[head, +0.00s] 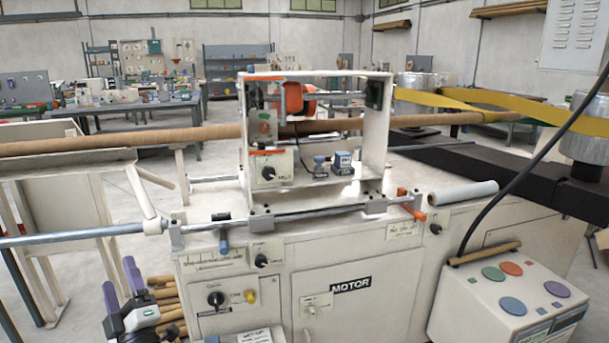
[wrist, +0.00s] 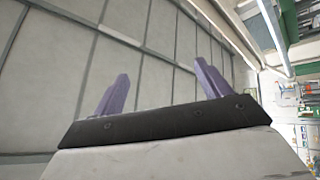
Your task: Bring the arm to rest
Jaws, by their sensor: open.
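My gripper (head: 130,281) shows at the lower left of the head view, with two purple fingers on a dark mount. In the wrist view the purple fingers of my gripper (wrist: 162,88) stand well apart with nothing between them. It is open and empty. In the head view it is in front of and left of the white winder machine (head: 392,290), near several cardboard tubes (head: 170,300). I cannot tell whether it touches them. The wrist view past the fingers shows a pale panelled wall or ceiling surface (wrist: 60,80).
A metal bar (head: 80,236) sticks out left from the machine, above my gripper. A long brown tube (head: 110,140) runs into the winder head. A control box (head: 510,300) with coloured buttons stands at the lower right. Workbenches (head: 130,107) and shelves (head: 236,68) stand behind.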

